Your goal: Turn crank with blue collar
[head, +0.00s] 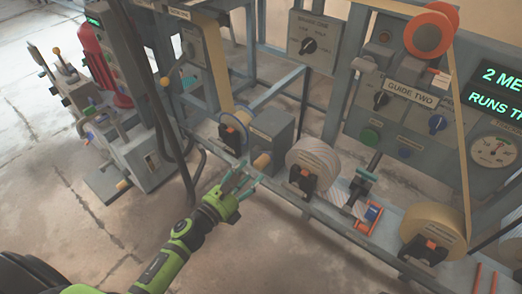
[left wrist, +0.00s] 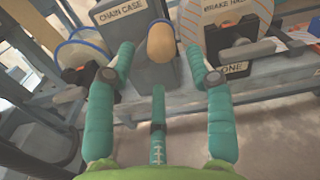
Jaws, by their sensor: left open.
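A tan rounded crank handle (head: 262,161) sticks out in front of the grey chain case (head: 284,128) on the low rail. It also shows in the left wrist view (left wrist: 161,42), below the chain case sign. My left gripper (head: 242,180), green with teal fingers, is open and empty, just left of and below the handle in the head view. In the left wrist view its fingers (left wrist: 160,68) spread to either side of the handle, with the third finger below. Contact is not seen. My right gripper is out of view.
A grey-white roll (head: 313,165) with a black clamp stands right of the chain case, and a tan roll (head: 435,228) farther right. A smaller roll (head: 235,130) is at left. A lever with a blue and orange part (head: 373,213) lies between rolls. The floor in front is clear.

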